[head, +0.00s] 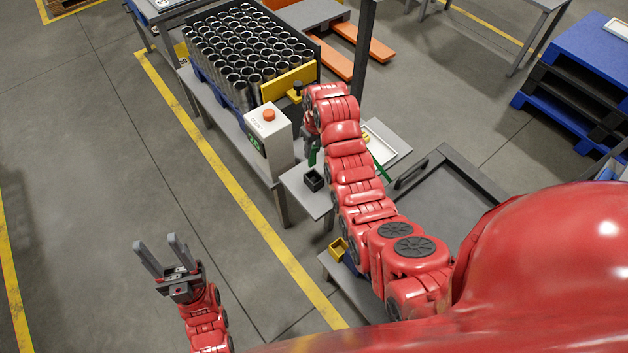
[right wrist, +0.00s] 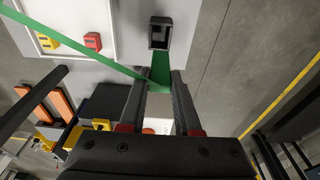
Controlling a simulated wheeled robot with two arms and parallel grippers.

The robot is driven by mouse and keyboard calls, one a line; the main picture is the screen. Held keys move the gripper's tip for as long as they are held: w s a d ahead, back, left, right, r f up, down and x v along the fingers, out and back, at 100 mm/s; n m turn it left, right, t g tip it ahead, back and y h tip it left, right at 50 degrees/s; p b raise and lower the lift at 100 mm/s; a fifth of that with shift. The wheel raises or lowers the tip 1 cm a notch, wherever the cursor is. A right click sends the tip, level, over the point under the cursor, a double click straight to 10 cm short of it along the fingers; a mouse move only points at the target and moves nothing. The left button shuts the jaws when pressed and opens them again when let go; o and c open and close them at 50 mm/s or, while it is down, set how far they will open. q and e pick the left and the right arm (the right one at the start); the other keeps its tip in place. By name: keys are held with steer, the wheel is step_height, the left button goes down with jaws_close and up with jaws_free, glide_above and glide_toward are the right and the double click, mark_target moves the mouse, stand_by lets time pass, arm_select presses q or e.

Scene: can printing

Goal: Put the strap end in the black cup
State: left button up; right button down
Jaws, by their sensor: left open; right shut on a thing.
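The black cup (head: 314,180) stands on a small grey table. It also shows in the right wrist view (right wrist: 160,34), its opening facing the camera. My right gripper (head: 311,147) is above and slightly behind the cup. In the right wrist view, its fingers (right wrist: 161,88) are shut on the green strap (right wrist: 85,48). The strap end (right wrist: 161,70) extends from the fingers towards the cup's near edge, and I cannot tell whether they touch. The strap's other part runs off to the upper left. My left gripper (head: 158,246) is open and empty over the floor.
A grey control box (head: 277,145) with an orange button stands close left of my right gripper. A white tray (right wrist: 108,50) with a yellow and a red piece lies near the cup. A rack of cans (head: 195,72) stands behind.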

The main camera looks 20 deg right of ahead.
mark_target(314, 163)
steer(key=shift+d+f, duration=0.1)
steer(key=shift+d, duration=0.05)
step_height(314, 163, down, 5)
steer(key=p, duration=0.2)
steer(key=shift+f+p, duration=0.1)
steer(key=shift+p, duration=0.2)
steer(key=shift+f, duration=0.5)
steer(key=shift+f+p, duration=0.4)
steer(key=shift+f, duration=1.4)
